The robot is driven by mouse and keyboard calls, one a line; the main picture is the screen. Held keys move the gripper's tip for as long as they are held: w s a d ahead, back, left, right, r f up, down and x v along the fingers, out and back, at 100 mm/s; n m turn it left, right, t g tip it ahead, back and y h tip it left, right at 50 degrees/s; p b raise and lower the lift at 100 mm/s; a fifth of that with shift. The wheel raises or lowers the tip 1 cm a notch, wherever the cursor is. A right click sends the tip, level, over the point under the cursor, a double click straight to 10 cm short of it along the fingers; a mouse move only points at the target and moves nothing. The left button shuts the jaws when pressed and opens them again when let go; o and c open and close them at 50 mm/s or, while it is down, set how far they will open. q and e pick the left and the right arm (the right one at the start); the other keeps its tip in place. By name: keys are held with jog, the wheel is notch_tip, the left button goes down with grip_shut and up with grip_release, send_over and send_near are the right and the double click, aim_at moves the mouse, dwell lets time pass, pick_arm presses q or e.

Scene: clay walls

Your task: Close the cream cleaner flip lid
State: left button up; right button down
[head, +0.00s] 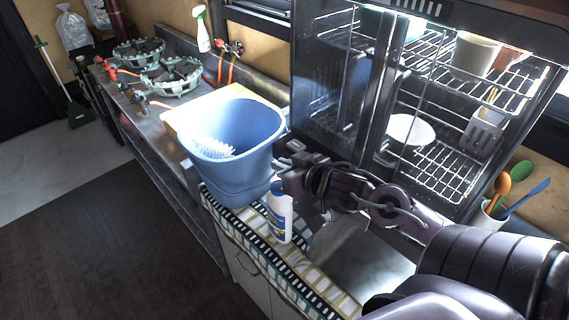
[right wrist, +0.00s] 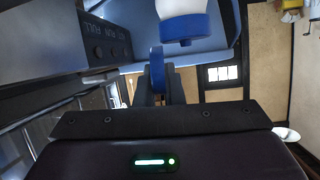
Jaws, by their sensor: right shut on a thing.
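The cream cleaner bottle (head: 279,218) is white with a blue top and stands upright on the patterned counter edge, in front of the blue bucket. In the right wrist view the white bottle (right wrist: 180,6) shows at the top, with its blue cap (right wrist: 184,29). The blue flip lid (right wrist: 156,62) stands out beside the cap, open, its disc seen nearly edge-on. My right gripper (head: 282,182) is at the bottle's top; in the wrist view its fingers (right wrist: 158,88) are shut on the lid. The hinge is not clear. My left gripper is out of view.
A blue bucket (head: 243,165) with a white brush (head: 211,148) stands just behind the bottle. An open rack cabinet (head: 440,150) is at the back right. A utensil cup (head: 487,215) stands at right. A metal sink area (head: 350,255) lies right of the bottle.

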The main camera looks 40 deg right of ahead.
jog(key=shift+a+f+n+h+b, duration=0.1)
jog(key=shift+a+n+h+b, duration=0.2)
jog(key=shift+n+b, duration=0.15)
jog(key=n+h+b, duration=0.1)
jog(key=b, duration=0.1)
jog(key=a+n+b, duration=0.1)
jog(key=b, duration=0.1)
jog(key=shift+f+h, duration=0.2)
jog(key=shift+h, duration=0.2)
jog(key=shift+a+r+n+b, duration=0.15)
jog(key=shift+n+b, duration=0.4)
jog(key=shift+b, duration=0.55)
jog(key=c, duration=1.5)
grip_release()
jog(key=shift+c, duration=0.2)
jog(key=shift+s+r+p, duration=0.1)
jog(key=shift+r+p, duration=0.15)
jog(key=shift+p, duration=0.25)
jog(key=p+v, duration=0.7)
jog(key=p, duration=0.3)
jog(key=shift+s, duration=0.3)
